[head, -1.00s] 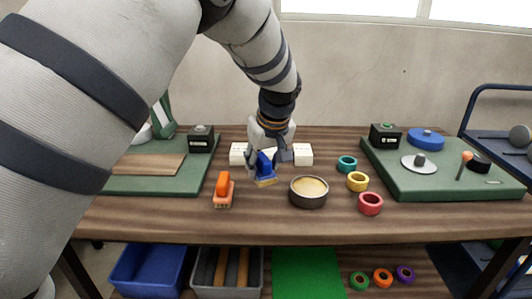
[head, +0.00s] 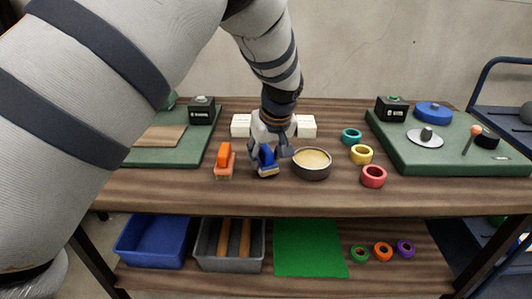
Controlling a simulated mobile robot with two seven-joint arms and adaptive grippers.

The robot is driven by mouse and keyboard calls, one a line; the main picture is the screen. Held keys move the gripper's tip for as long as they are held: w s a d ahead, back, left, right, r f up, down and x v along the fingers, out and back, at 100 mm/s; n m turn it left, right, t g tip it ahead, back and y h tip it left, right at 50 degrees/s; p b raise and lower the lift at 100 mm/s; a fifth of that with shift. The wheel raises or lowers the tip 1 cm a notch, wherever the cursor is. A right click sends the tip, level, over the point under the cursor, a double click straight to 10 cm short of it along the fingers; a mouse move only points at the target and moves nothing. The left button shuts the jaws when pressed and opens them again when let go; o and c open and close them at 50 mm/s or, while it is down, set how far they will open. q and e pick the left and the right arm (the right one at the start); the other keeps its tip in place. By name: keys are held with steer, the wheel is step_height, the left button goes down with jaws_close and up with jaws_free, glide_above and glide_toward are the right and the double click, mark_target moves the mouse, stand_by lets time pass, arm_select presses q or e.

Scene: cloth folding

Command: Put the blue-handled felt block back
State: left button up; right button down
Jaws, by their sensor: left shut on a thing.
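The blue-handled felt block (head: 267,166) is in the jaws of my left gripper (head: 269,150), which is shut on it. The block is between the orange-handled block (head: 225,161) on its left and a round tin with a pale yellowish fill (head: 312,161) on its right. Its pale lower edge is at or just above the wooden table top; I cannot tell whether it touches. The gripper hides part of the blue handle. My right gripper is not in view.
White blocks (head: 306,126) stand behind the gripper. Teal (head: 352,136), yellow (head: 361,154) and red (head: 373,176) rings are right of the tin. Green boards (head: 395,149) flank the work area. The table's front strip (head: 250,200) is clear.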

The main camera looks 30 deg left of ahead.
arm_select(q)
steer(key=shift+f, duration=0.4)
steer(key=o, duration=1.1)
steer(key=shift+r, duration=0.15)
steer(key=v, duration=1.2)
